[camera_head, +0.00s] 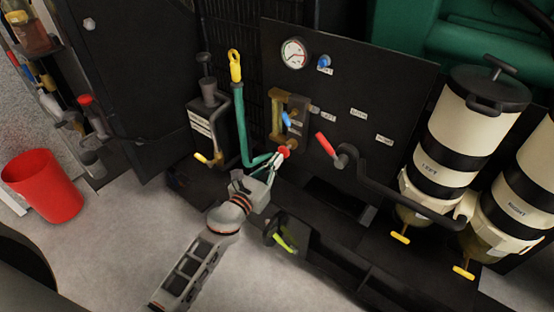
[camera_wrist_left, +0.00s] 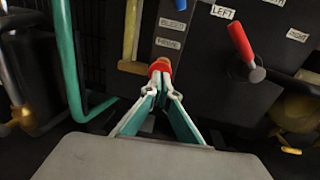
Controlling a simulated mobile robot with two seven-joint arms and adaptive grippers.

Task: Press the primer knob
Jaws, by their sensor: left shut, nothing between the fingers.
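A small red knob (camera_head: 284,151) sits low on the left part of the black panel (camera_head: 390,90). In the left wrist view the red knob (camera_wrist_left: 160,66) has a yellowish base and lies just below a label that seems to read PRIME (camera_wrist_left: 168,43). My left gripper (camera_head: 273,162) is shut and empty, its fingertips right at the red knob. In the left wrist view the fingertips (camera_wrist_left: 163,89) overlap the knob's lower edge. Whether they touch or press it I cannot tell. My right gripper is not in view.
A red-handled lever (camera_head: 326,144) is right of the knob, a blue handle (camera_head: 287,119) above it. A green pipe (camera_head: 241,125) runs close on the left. Two cream filter canisters (camera_head: 462,135) stand at right. A red bucket (camera_head: 42,186) stands on the floor.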

